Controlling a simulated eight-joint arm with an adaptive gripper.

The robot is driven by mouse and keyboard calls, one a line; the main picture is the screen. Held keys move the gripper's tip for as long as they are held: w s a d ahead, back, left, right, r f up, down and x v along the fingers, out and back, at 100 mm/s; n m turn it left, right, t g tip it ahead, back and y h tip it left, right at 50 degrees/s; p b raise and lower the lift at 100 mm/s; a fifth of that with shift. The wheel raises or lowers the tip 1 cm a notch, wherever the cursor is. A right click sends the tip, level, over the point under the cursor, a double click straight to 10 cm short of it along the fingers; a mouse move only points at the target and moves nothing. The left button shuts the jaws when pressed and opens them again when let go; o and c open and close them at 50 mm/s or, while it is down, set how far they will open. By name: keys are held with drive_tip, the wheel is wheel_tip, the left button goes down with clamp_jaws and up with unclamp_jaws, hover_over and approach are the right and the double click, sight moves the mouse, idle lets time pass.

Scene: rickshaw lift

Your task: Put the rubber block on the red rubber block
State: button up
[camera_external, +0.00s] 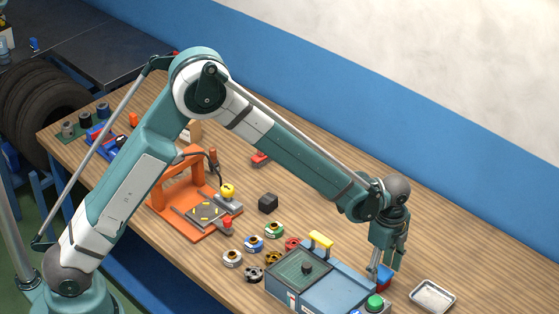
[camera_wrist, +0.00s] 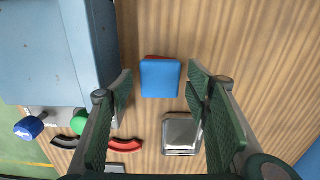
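A blue block (camera_wrist: 160,79) lies between my fingers in the wrist view, with a strip of a red block (camera_wrist: 158,57) showing past its far edge. In the external view the blue block (camera_external: 385,271) appears to rest on the red block (camera_external: 383,285), partly hidden by my fingers. My gripper (camera_wrist: 158,88) is open, with a gap between each finger and the blue block; the external view shows my gripper (camera_external: 383,266) pointing down over it.
A blue-grey case (camera_external: 300,291) with a yellow handle and green button (camera_external: 375,302) stands close to the left. A metal tray (camera_external: 433,296) lies to the right. Several spools and an orange frame (camera_external: 172,196) are farther left. The table behind the blocks is clear.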

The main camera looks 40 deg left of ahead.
sight(380, 271)
drive_tip(key=shift+r, duration=0.1)
wheel_tip(380, 271, up, 12)
idle(1.0)
drive_tip(key=shift+a+r, duration=0.1)
drive_tip(key=shift+r, duration=0.05)
idle(0.4)
drive_tip(key=s+a+r+n+t, duration=0.2)
drive_tip(key=s+a+r+n, duration=0.3)
drive_tip(key=a+r, duration=0.55)
drive_tip(key=s+a+r+n+t, duration=0.1)
drive_tip(key=s+a+r+n, duration=0.2)
drive_tip(key=s+a+r, duration=0.75)
drive_tip(key=s+a+f+n+t, duration=0.3)
drive_tip(key=s+a+n, duration=0.7)
drive_tip(key=s+a, duration=0.8)
drive_tip(key=shift+s+a+f+t, duration=0.2)
drive_tip(key=shift+a+t, duration=0.4)
drive_tip(key=shift+a, duration=0.25)
